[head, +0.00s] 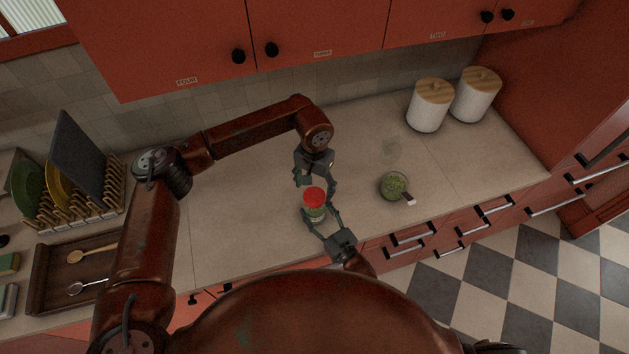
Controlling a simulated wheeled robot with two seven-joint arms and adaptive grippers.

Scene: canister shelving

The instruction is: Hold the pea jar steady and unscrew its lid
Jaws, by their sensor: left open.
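The pea jar (316,214) stands upright on the counter near its front edge, a small clear jar with green contents. Its red lid (314,196) sits on top. My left gripper (314,185) comes down from behind the jar, open, with its fingers just above and beside the lid. My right gripper (319,217) reaches in from the front, low, with a finger on either side of the jar body, and looks shut on it. The fingers partly hide the jar's lower part.
A bowl of peas (391,183) with a handle sticking out stands right of the jar. Two white canisters (431,110) (474,99) stand at the back right. A dish rack (97,205) and brown tray (50,272) are left.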

